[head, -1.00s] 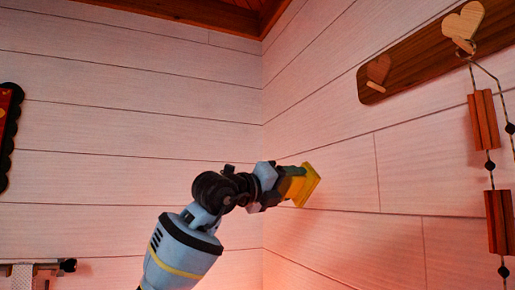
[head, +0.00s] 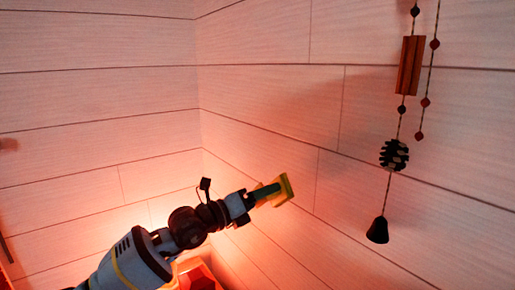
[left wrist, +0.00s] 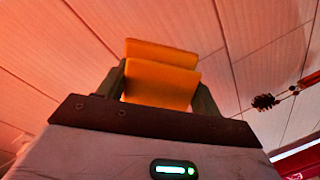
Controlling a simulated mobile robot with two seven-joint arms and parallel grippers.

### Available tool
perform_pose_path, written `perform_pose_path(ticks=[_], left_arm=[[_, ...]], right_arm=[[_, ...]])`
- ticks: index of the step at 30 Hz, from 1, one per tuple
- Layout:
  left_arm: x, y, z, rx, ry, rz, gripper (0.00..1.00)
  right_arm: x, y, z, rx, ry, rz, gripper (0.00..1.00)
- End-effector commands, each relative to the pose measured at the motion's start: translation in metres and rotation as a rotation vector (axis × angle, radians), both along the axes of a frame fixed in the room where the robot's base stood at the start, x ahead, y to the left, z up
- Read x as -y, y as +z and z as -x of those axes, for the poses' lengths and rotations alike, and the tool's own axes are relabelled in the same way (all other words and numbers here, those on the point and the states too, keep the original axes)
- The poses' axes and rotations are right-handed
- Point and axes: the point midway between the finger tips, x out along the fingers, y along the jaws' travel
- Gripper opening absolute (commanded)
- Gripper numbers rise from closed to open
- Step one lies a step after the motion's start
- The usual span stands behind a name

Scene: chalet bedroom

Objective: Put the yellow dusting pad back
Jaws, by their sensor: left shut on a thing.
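The yellow dusting pad (head: 284,189) is in my left gripper (head: 265,193), which is shut on it, at the middle of the head view. The pad is held near the right-hand plank wall; I cannot tell whether it touches the wall. In the left wrist view the pad (left wrist: 160,80) shows as a yellow-orange block with a wider flat part beyond it, between the two fingers of the left gripper (left wrist: 162,88). My right gripper is in neither view.
A hanging string ornament (head: 394,155) with wooden blocks, beads and a dark bell hangs at the right. A glowing red-orange object (head: 197,274) stands low behind my left arm. Pale plank walls (head: 100,100) meet in a corner.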

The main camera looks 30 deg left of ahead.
Motion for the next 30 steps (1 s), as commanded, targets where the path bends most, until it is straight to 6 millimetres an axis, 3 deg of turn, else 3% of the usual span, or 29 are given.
perform_pose_path(ticks=[1, 6, 15, 21, 30], left_arm=[[0.005, -0.023, 0.010, -0.009, -0.016, -0.002, 0.47], [0.021, -0.072, 0.044, -0.005, -0.059, 0.000, 0.47], [0.050, -0.127, 0.097, -0.007, -0.099, 0.018, 0.47], [0.077, -0.140, 0.119, 0.002, -0.091, 0.027, 0.47], [0.094, -0.140, 0.124, 0.000, -0.053, 0.022, 0.47]], right_arm=[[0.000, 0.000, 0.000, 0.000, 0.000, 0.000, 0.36], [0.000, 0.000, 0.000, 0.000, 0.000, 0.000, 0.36], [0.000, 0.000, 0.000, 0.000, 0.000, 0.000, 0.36], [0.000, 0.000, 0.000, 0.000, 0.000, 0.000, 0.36], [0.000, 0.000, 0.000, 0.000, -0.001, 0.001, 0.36]])
